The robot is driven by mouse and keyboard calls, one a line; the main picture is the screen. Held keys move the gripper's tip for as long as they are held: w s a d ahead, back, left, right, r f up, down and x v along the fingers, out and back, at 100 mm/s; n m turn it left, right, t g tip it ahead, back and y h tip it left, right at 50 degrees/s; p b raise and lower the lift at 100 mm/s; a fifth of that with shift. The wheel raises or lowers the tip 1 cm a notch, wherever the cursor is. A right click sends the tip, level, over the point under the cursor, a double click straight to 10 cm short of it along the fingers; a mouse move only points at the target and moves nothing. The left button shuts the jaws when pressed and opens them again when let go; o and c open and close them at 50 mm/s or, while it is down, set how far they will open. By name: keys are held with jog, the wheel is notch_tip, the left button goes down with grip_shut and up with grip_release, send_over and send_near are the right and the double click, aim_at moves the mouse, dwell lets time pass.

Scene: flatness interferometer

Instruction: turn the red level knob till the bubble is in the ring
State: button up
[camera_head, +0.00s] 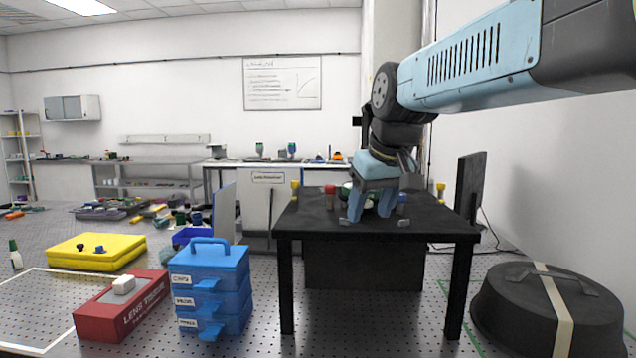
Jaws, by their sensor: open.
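A small red knob (330,190) stands on the black table (300,222), just left of my gripper. My gripper (372,219) points down over the middle of the table, with its two light blue fingers apart and nothing seen between their tips. It is to the right of the red knob and not around it. A round whitish and green part (346,190) shows behind the fingers, mostly hidden. A small blue part (402,198) is at the right of the fingers. The bubble and the ring cannot be made out.
Yellow posts (295,187) stand at the table's back left and right. A black upright panel (470,186) rises at its right edge. A blue drawer box (225,262), a red tissue box (120,312) and a black round case (510,310) are around the table.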

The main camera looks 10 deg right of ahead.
jog(key=w+d+r+n, duration=0.1)
jog(key=w+r+n, duration=0.1)
jog(key=w+r, duration=0.8)
jog(key=n+g+y, duration=0.1)
jog(key=n, duration=0.1)
send_near(333, 186)
jog(key=x, duration=0.9)
jog(key=shift+w+a+r, duration=0.1)
jog(key=shift+w+r, duration=0.05)
jog(key=shift+w, duration=0.2)
jog(key=shift+c, duration=0.3)
jog(key=c, duration=0.9)
jog(key=shift+c, duration=0.2)
